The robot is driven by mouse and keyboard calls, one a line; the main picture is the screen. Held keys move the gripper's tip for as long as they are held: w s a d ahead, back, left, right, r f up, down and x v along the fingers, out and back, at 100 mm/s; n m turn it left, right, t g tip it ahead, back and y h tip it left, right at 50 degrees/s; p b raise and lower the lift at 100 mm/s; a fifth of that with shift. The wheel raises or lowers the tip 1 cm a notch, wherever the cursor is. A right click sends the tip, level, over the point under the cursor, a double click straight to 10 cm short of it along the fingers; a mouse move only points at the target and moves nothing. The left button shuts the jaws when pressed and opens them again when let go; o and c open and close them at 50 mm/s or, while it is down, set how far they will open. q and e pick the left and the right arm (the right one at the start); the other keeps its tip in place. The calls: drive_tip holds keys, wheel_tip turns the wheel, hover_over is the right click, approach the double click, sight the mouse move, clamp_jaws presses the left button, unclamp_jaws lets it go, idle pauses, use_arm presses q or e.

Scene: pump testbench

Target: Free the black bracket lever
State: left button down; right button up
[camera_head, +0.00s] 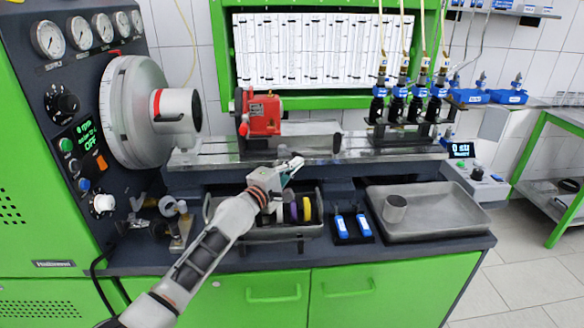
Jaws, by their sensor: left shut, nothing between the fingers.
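My left arm reaches up from the bottom left, and its gripper (294,165) is shut and empty just in front of the bench rail. A small black lever-like piece (337,143) stands at the rail's front edge, right of the gripper and apart from it. A black bracket (392,138) on the rail further right carries several injectors with blue fittings. I cannot tell which of these black parts is the bracket lever. A red clamp block (264,116) with a small red knob stands on the rail above the gripper. My right gripper is not in view.
Below the gripper, a wire-handled tray (262,232) holds purple and yellow rings. Blue-labelled items stand in a black holder (352,238). A metal tray (440,222) with a grey cup (395,208) lies right. A large round drum (135,112) stands left.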

use_arm(q)
drive_tip(key=shift+a, duration=0.1)
drive_tip(key=v, duration=1.2)
drive_tip(key=shift+s, duration=0.1)
